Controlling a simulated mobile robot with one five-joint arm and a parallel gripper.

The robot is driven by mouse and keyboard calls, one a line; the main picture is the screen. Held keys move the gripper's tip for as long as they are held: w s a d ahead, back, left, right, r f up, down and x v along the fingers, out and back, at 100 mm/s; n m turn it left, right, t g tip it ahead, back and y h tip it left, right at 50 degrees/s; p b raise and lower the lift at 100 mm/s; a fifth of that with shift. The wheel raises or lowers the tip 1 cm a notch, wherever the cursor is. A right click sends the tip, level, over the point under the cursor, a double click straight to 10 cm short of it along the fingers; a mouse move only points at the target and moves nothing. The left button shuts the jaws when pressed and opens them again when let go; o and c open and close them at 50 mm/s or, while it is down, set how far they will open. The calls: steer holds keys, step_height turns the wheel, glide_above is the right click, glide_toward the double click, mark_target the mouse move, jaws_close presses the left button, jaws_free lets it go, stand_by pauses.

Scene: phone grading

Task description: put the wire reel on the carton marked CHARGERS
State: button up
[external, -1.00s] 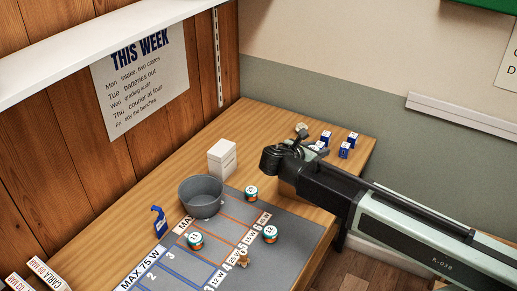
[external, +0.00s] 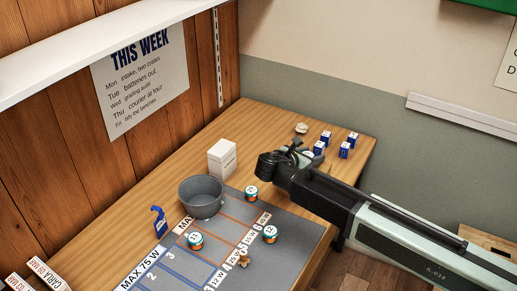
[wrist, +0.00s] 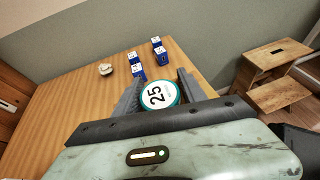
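A small round cream and brown thing (external: 302,128), perhaps the wire reel, lies at the back of the table; it also shows in the wrist view (wrist: 105,69). It is too small to be certain. A white carton (external: 222,158) stands left of my gripper, beside the wooden wall. The writing on its side is too small to read. My gripper (wrist: 160,85) is above the table, with a white-topped, teal-rimmed disc marked 25 (wrist: 158,95) between its fingers. They seem shut on it. In the external view my gripper mostly hides this disc.
Several blue boxes with white tops (external: 344,150) stand at the back right. Numbered orange and teal discs (external: 270,234) and a small brown figure (external: 244,258) are on the mat. Bare table lies around the carton.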

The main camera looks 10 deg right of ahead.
steer(key=shift+o, duration=0.5)
steer(key=shift+r, duration=0.1)
steer(key=shift+a+r+p, duration=0.1)
steer(key=shift+r+p, duration=0.15)
steer(key=shift+p, duration=0.1)
steer(key=p+v, duration=0.4)
steer(key=v, duration=0.7)
steer(key=shift+s+a, duration=0.2)
steer(key=shift+a, duration=0.15)
